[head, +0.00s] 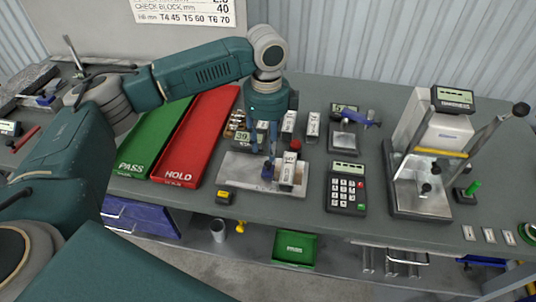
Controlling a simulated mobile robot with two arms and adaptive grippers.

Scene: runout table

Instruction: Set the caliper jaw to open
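My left gripper (264,145) points down over a light metal plate (236,170) in the middle of the bench. Its narrow fingers are small here, and I cannot tell whether they are parted or closed on something. A small blue part (267,172) stands on the plate just below the fingers, beside an upright grey block (288,170). A small display reading about 39 (243,137) sits behind the plate, beside the gripper. I cannot clearly make out the caliper's jaw; the gripper covers part of this spot. My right gripper is out of view.
A green PASS tray (150,143) and a red HOLD tray (182,160) lie left of the plate. A red knob (295,145) and several grey blocks stand close to the gripper. A keypad unit (346,190) and a tall press-like stand (425,150) are to the right.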

